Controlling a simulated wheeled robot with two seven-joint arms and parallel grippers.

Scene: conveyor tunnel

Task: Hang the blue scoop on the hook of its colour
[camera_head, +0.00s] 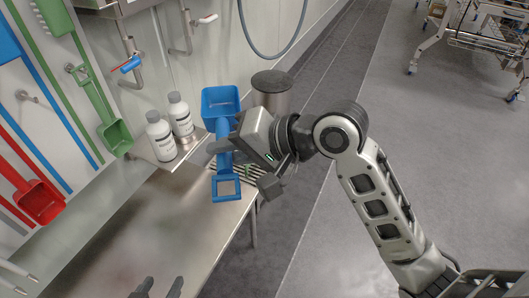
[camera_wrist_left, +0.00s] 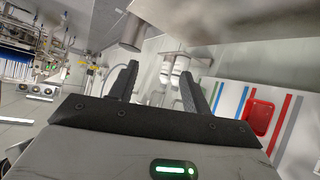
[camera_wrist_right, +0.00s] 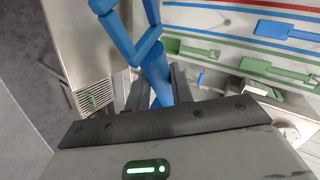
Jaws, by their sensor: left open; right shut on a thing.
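The blue scoop (camera_head: 220,101) hangs in the air in the head view, bowl up and square handle loop down. My right gripper (camera_head: 232,158) is shut on its handle, which also shows between the fingers in the right wrist view (camera_wrist_right: 158,78). A bare metal hook (camera_head: 27,97) sticks out of the wall at the left, between blue stripes. A green scoop (camera_head: 116,135) hangs on the wall to its right and a red scoop (camera_head: 41,201) hangs lower left. My left gripper (camera_head: 160,289) is open and empty at the bottom of the head view.
Two white bottles (camera_head: 160,136) stand on a small shelf behind a steel table (camera_head: 150,220). A round steel bin (camera_head: 271,92) stands beyond the scoop. Taps and a hose (camera_head: 270,53) are on the wall.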

